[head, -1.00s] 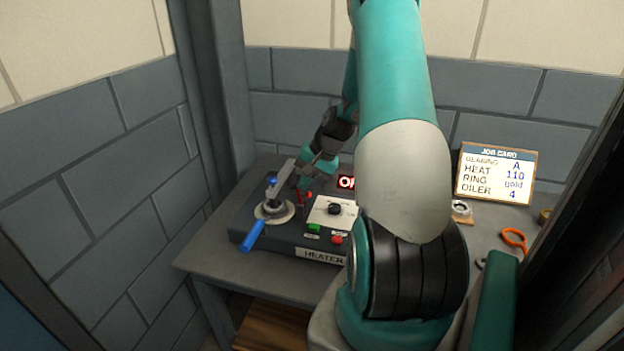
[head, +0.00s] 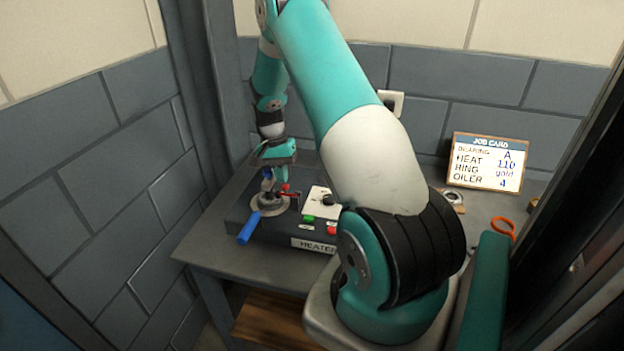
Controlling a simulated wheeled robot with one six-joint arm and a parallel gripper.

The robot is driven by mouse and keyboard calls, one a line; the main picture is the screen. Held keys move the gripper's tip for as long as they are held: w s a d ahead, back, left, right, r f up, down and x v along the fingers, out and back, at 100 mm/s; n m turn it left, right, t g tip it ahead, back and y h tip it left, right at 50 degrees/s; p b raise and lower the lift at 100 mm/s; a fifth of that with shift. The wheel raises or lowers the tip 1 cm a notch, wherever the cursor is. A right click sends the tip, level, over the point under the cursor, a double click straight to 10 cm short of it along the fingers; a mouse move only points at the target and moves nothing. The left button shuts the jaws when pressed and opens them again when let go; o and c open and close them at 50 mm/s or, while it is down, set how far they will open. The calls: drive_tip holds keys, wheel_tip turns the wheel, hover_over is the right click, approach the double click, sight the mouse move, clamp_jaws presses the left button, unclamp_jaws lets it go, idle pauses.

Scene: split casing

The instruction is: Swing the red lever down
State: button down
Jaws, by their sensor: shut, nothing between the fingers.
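The red lever (head: 287,188) is a small red part on the dark heater box (head: 275,238), beside the round metal fitting. Much of it is hidden by my gripper, so its exact tilt cannot be told. My gripper (head: 281,178) points down over the left part of the heater, shut and empty. Its tip is at or very near the red lever; whether they touch cannot be told.
A blue handle (head: 249,228) juts from the round fitting toward the front left. A pale panel with a black knob (head: 328,200), a green button (head: 309,218) and a red button (head: 332,231) lies to the right. A job card (head: 487,162) stands at the back right.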

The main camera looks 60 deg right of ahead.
drive_tip(key=shift+w+f, duration=0.1)
idle(0.6)
drive_tip(key=w+r+b, duration=0.1)
drive_tip(key=w+r, duration=0.7)
drive_tip(key=r, duration=0.2)
drive_tip(key=shift+a+r, duration=0.2)
drive_tip(key=shift+a, duration=0.2)
drive_tip(key=shift+a, duration=0.1)
